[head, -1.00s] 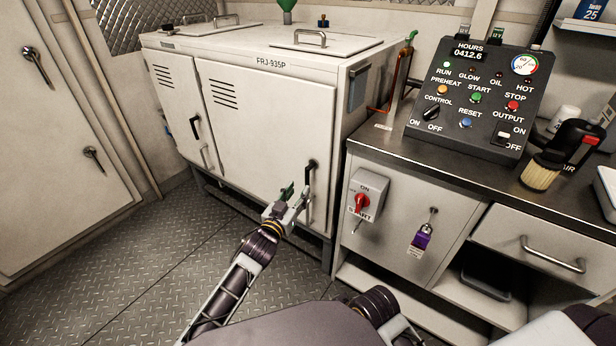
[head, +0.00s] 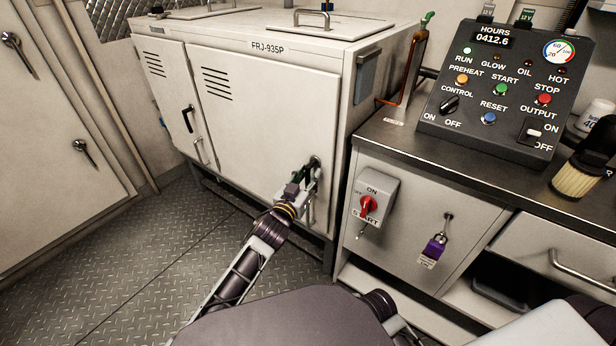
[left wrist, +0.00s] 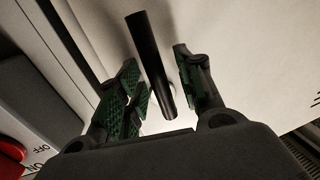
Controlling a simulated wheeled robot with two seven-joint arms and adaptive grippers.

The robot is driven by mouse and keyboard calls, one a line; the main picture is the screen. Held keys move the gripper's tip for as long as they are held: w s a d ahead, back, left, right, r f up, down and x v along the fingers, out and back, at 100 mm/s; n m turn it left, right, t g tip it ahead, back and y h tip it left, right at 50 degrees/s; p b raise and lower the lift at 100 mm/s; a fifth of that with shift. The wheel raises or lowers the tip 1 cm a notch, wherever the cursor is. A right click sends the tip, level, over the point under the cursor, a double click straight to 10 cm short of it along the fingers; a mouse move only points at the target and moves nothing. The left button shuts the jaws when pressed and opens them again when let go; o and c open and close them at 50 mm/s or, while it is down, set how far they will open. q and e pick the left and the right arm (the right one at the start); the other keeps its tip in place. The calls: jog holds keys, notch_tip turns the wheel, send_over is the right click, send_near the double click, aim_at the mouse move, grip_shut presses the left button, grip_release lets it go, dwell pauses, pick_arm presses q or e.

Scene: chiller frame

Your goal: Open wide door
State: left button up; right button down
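The wide door (head: 265,120) is the right-hand, larger door of the white cabinet marked FRJ-935P, and it is shut. Its black latch handle (head: 316,165) is by the door's right edge, partly hidden by my left gripper (head: 302,178). In the left wrist view the black handle (left wrist: 151,65) stands between the two green-padded fingers of the gripper (left wrist: 160,84). The fingers are apart, with a gap visible on both sides of the handle. My right gripper is not in view.
A narrower door (head: 172,90) with its own black handle is to the left. A counter cabinet (head: 405,215) with a red rotary switch (head: 367,205) stands close on the right. The metal floor (head: 150,265) in front is clear.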

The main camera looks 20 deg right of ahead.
pick_arm(q)
grip_shut()
dwell(0.3)
